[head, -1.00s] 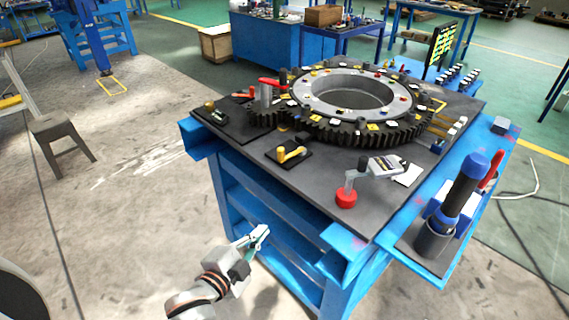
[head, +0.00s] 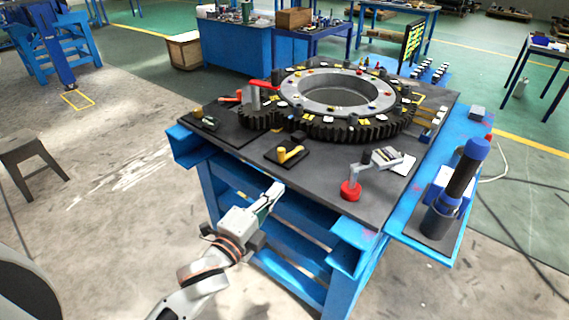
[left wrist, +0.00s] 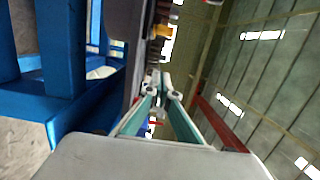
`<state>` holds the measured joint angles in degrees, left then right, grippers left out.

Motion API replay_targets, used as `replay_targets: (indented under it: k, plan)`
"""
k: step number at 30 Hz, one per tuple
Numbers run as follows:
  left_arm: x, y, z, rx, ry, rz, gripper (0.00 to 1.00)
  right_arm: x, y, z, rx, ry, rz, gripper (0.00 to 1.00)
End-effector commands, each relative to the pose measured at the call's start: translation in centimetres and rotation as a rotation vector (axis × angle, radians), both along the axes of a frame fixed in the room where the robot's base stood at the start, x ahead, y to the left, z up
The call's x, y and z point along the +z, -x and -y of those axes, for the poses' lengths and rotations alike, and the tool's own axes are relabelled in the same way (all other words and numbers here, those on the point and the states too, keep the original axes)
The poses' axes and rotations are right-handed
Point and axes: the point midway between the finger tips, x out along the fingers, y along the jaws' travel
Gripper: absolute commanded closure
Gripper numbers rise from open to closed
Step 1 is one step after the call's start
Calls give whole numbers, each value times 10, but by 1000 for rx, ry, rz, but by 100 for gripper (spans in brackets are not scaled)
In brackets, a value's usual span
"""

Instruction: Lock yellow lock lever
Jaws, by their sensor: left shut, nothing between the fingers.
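The yellow lock lever (head: 290,153) sits on a small black base plate near the front edge of the dark tabletop, its arm pointing right in the head view. My left gripper (head: 276,188) is shut and empty, at the table's front edge just below and left of the lever, apart from it. In the left wrist view the shut fingers (left wrist: 163,82) point along the tabletop's edge. A small yellow part (left wrist: 163,31) shows beyond them there, but I cannot tell if it is the lever. My right gripper is out of view.
A large dark gear ring (head: 340,98) fills the tabletop (head: 325,170) behind the lever. A red-based crank (head: 351,190) stands to the lever's right. A black-and-blue cylindrical tool (head: 461,180) stands on the right side shelf. The blue table frame (head: 212,190) lies beside my left arm.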

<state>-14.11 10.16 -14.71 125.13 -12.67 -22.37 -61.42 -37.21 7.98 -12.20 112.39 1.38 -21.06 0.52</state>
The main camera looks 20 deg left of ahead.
Motion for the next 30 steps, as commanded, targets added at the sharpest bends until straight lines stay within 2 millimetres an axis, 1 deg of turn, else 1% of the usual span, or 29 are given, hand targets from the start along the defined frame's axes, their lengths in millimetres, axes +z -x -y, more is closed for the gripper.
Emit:
replay_targets:
  k: [9, 14, 17, 28, 29, 30]
  plan:
    - [0, -1, 0, 0, 1, 0, 100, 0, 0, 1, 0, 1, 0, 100]
    - [1, -12, 2, 0, 1, 1, 100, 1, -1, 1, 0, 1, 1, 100]
    - [2, -28, 5, 0, 2, 2, 100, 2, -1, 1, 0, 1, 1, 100]
    - [1, -98, 19, 0, 3, 0, 100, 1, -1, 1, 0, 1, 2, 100]
    - [0, -103, 19, 0, 2, 0, 100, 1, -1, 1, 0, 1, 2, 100]
    - [0, -104, 9, 1, -2, -1, 100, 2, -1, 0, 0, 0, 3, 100]
